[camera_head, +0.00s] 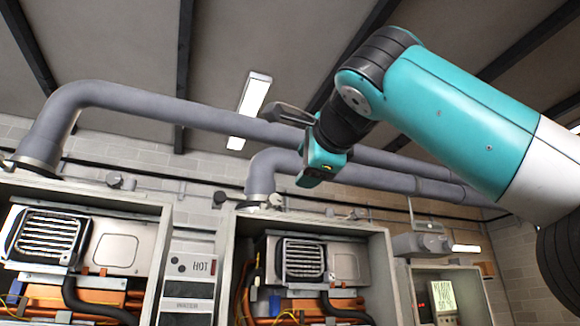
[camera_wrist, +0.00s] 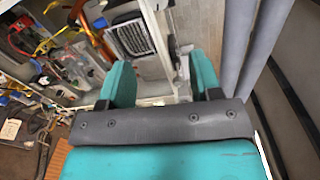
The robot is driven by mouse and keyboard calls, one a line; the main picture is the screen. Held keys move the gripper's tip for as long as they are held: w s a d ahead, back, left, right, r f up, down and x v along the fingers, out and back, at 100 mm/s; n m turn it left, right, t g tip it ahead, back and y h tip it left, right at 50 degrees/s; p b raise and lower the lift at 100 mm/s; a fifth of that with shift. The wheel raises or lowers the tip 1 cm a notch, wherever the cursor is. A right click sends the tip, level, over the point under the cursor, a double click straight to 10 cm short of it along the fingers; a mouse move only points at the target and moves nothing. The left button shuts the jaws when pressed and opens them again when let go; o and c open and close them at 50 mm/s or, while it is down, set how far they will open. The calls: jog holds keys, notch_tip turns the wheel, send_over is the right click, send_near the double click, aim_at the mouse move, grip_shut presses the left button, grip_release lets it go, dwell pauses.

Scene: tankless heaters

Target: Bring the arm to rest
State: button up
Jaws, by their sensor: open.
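My teal and black arm reaches in from the right in the head view, and my gripper (camera_head: 322,167) is raised in front of the grey pipes. In the wrist view, the two teal fingers of my gripper (camera_wrist: 160,82) stand apart with nothing between them. The fingertips point toward a heater cabinet. Whether the gripper touches the pipe behind it cannot be told from the head view.
A left heater cabinet (camera_head: 166,235) and a middle heater cabinet (camera_head: 385,262) stand open below the gripper. Grey pipes (camera_head: 165,106) run along the wall above them. A smaller cabinet with a green-lit display (camera_head: 445,297) is at the lower right.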

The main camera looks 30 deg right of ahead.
jog(key=shift+s+a, duration=0.15)
jog(key=shift+s, duration=0.3)
jog(key=shift+a, duration=0.15)
jog(key=shift+w, duration=0.1)
jog(key=w+a+f+n+g+y+b, duration=0.25)
jog(key=f+n, duration=0.35)
jog(key=f, duration=0.5)
jog(key=w+a+f+n+g+y+b, duration=0.15)
jog(key=a+f+n, duration=0.35)
jog(key=f, duration=0.6)
jog(key=w+a+f+n+g+y+b, duration=0.1)
jog(key=a+f+n+g+b, duration=0.15)
jog(key=f+n, duration=0.65)
jog(key=s+f+n+g+b, duration=0.1)
jog(key=s+f+n+g, duration=0.2)
jog(key=f, duration=0.7)
jog(key=s+f+g, duration=0.2)
jog(key=s+f, duration=0.3)
jog(key=f, duration=0.5)
jog(key=s+f+n+g+y+b, duration=0.1)
jog(key=s+f+n+g, duration=0.3)
jog(key=s+f, duration=0.9)
jog(key=shift+s+a+f+n+g+b, duration=0.3)
jog(key=shift+s+g+b, duration=0.25)
jog(key=shift+g, duration=0.4)
